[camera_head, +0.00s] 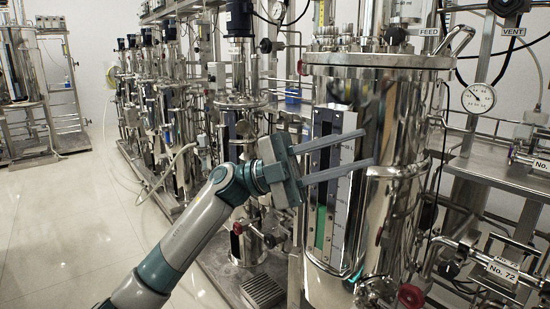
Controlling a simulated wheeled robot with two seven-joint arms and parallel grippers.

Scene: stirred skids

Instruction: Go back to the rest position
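My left arm comes in from the lower left. Its gripper (352,156) is raised in front of the large steel tank (403,120), beside the sight gauge. Its two long grey fingers are spread apart with nothing between them. The fingers overlap the gauge strip (342,190) in the picture; I cannot tell whether they touch it. My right gripper is not in view.
A pressure dial (478,98) and tags reading FEED (428,32) and VENT (514,31) are at the right. A red knob (411,296) is low by the tank. Several smaller steel vessels stand behind. Tiled floor (60,225) at left is clear.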

